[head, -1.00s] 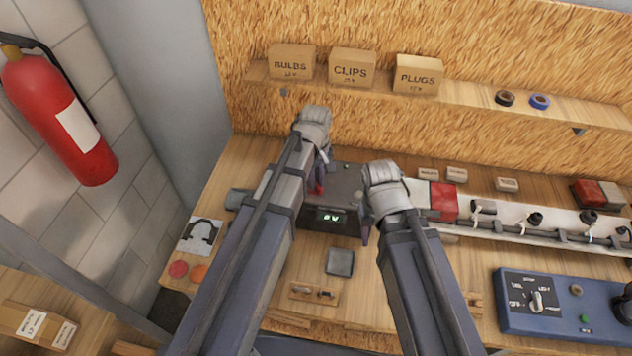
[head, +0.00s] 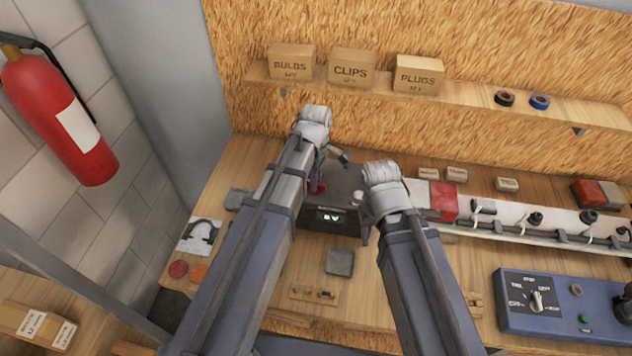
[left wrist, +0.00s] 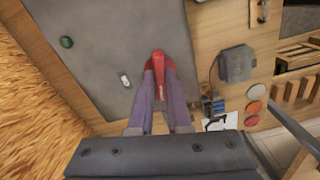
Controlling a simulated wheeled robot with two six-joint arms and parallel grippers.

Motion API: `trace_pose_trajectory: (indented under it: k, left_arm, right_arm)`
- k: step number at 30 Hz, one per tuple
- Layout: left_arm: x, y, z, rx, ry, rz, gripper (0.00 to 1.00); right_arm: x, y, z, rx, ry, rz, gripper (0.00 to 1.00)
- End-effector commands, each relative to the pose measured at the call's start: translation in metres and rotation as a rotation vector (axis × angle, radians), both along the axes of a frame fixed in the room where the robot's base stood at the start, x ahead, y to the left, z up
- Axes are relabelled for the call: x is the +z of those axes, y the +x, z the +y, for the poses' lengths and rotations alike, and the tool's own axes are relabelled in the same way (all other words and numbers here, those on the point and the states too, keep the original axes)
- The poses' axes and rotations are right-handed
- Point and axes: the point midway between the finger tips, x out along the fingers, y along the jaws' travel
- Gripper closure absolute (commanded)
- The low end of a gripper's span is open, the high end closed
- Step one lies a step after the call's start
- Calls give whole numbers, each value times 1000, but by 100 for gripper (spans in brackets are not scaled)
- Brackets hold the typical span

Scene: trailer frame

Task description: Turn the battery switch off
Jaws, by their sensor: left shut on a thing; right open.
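The red switch handle (left wrist: 158,60) stands on the grey top of a dark box (left wrist: 95,30). In the left wrist view my left gripper (left wrist: 158,78) is shut on it, a purple-grey finger on each side. In the head view the red handle (head: 317,187) shows only in part beside my left gripper (head: 322,174). The box's front has a small lit display (head: 329,217); its reading is too small to be sure of. My right gripper (head: 366,233) is open and empty near the box's right side, partly hidden by its own wrist.
The box top also has a green button (left wrist: 67,42) and a small white part (left wrist: 125,80). A white rail with a red block (head: 444,201) runs right. A blue control panel (head: 555,300) sits front right. A shelf with cartons (head: 350,70) is behind.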

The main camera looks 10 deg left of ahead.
Motion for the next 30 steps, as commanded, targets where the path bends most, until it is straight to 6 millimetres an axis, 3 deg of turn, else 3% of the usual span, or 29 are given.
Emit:
trace_pose_trajectory:
  k: [8, 16, 24, 25, 30]
  left_arm:
    - [0, 0, 0, 13, 0, 0, 100]
    - [0, 0, 0, 231, 0, 0, 100]
    - [0, 0, 0, 272, 0, 0, 100]
    - [0, 0, 0, 272, 0, 0, 81]
    - [0, 0, 0, 270, 0, 0, 61]
  right_arm:
    - [0, 0, 0, 0, 0, 0, 50]
    - [0, 0, 0, 0, 0, 0, 50]
    - [0, 0, 0, 0, 0, 0, 50]
    - [0, 0, 0, 0, 0, 0, 50]
    - [0, 0, 0, 0, 0, 0, 50]
